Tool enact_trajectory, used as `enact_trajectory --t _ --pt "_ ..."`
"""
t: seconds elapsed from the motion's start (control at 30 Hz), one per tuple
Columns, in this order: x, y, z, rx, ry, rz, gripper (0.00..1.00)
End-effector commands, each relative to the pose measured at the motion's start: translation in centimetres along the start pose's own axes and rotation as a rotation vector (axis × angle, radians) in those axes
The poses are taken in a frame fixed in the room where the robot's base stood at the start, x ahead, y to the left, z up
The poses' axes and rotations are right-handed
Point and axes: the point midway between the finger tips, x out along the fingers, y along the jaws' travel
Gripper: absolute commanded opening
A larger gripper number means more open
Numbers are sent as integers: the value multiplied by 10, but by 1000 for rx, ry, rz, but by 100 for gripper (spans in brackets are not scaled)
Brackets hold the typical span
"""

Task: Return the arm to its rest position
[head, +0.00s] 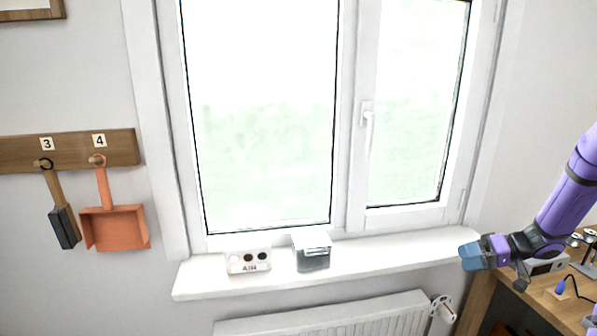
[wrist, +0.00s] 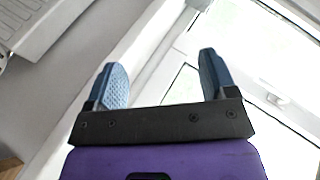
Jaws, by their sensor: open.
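My gripper (head: 470,256) is at the right in the head view, at the end of my purple arm, in front of the right end of the window sill. In the wrist view my gripper (wrist: 163,84) shows two blue fingertips standing well apart. Nothing is between them, so it is open and empty. Part of my arm is cut off by the right edge of the head view.
A white sill (head: 400,250) holds a small panel with round dials (head: 248,262) and a grey box (head: 312,251). A radiator (head: 330,318) is below. A wooden desk (head: 540,296) with equipment stands right. A brush (head: 63,222) and orange dustpan (head: 115,228) hang left.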

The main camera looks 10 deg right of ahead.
Motion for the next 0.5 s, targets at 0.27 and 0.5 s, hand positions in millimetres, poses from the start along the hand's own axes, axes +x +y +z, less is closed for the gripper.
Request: enact_trajectory --t 0.27,0.5 --pt "11 -99 -11 18 -212 115 78" --pt "16 -176 -3 26 -344 259 78"
